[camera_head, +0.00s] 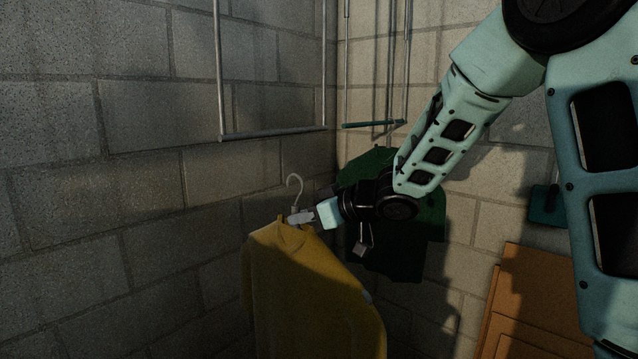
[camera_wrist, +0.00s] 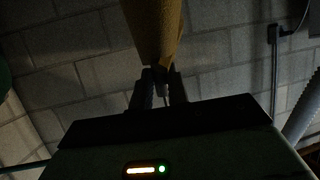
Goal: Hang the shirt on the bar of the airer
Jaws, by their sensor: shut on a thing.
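The yellow shirt (camera_head: 300,290) hangs on a hanger with a pale hook (camera_head: 294,185), low in the middle of the head view. My gripper (camera_head: 301,216) is shut on the hanger at the shirt's collar, with the hook standing up clear above it. The wrist view shows the shirt (camera_wrist: 155,28) beyond the closed fingers (camera_wrist: 160,80). The grey bar of the airer (camera_head: 272,133) hangs between two upright rods, higher in the picture than the hook and apart from it. The shirt's lower end is out of view.
A second, teal bar (camera_head: 372,124) hangs to the right, near the corner. A dark green garment (camera_head: 425,235) is below it, partly behind my arm. Orange-brown panels (camera_head: 530,300) stand at lower right. Block walls close the back and left; the space around the grey bar looks clear.

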